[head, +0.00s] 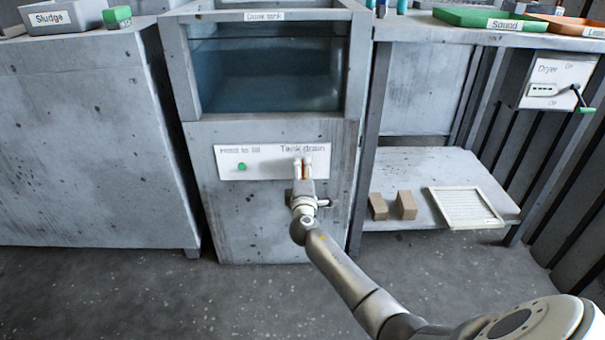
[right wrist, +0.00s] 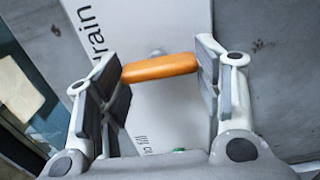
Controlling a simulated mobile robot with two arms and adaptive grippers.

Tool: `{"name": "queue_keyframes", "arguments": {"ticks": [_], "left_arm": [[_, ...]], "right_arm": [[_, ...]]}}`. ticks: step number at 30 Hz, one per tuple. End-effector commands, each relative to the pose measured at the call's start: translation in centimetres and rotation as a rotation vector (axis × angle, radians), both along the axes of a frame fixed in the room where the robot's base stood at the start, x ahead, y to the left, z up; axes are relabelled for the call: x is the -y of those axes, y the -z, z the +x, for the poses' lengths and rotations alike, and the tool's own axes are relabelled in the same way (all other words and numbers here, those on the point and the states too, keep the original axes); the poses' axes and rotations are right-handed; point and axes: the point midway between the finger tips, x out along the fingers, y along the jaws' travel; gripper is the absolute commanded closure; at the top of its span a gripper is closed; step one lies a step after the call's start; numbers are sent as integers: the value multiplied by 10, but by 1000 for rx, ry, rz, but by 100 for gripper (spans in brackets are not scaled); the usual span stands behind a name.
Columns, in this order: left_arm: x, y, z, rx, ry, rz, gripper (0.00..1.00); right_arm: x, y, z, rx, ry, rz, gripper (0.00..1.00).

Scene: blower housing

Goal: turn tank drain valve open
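The tank (head: 262,75) stands at the centre of the head view, with blue water behind its front window. A white panel (head: 265,160) below the window reads "Tank drain" above the valve. The orange valve handle (right wrist: 160,68) lies nearly crosswise between the fingers of my right gripper (right wrist: 157,80) in the right wrist view. The fingers are spread wide, one near each end of the handle; I cannot tell whether they touch it. In the head view my right gripper (head: 304,166) is at the panel and hides most of the valve. My left gripper is not in view.
A green button (head: 241,167) sits on the same panel, left of the valve. A shelf (head: 410,165) at right holds two brown blocks (head: 392,205) and a white slatted tray (head: 465,207). A dryer switch box (head: 550,80) is at far right. The floor in front is clear.

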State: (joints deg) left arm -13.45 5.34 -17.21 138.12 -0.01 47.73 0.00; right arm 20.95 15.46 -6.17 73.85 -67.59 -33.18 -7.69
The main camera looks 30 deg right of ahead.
Motion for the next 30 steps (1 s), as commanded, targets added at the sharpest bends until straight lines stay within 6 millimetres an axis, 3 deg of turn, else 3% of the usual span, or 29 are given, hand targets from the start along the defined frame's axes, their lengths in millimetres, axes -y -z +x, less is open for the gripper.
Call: {"name": "queue_keyframes", "arguments": {"ticks": [1, 5, 18, 23, 30], "left_arm": [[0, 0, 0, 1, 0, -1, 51], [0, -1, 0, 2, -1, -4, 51], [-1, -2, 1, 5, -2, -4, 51], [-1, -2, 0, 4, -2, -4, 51], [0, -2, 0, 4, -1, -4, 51]], "right_arm": [[-1, 2, 0, -4, -1, -3, 34], [0, 1, 0, -3, -1, -3, 18], [-3, 1, -4, 0, -1, 0, 18], [-11, 1, -18, -1, -1, -1, 18], [-33, 2, -53, -3, -3, 2, 18]]}}
